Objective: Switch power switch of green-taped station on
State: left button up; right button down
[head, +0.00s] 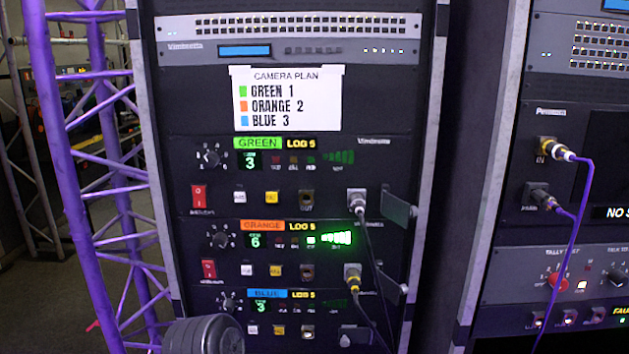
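The green-taped station (280,175) is the top of three stacked units in the middle rack. It carries a green tape label (258,143) reading GREEN. Its red power switch (199,197) sits at the lower left of the panel, under a rotary knob (211,157). I cannot tell for sure which way the rocker is tipped. Its display (250,161) shows a green 3, and its level bar (339,157) is dim. Neither of my grippers is in view; a grey rounded part, probably of my arm, shows at the bottom left.
The orange station (280,240) below has a lit level bar and a red switch (209,269). The blue station (262,294) is lower, partly cut off. Cables (372,260) hang from sockets at the right. A purple truss (100,170) stands left of the rack.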

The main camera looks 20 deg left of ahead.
aim_at(199, 191)
jog(key=u, duration=1.3)
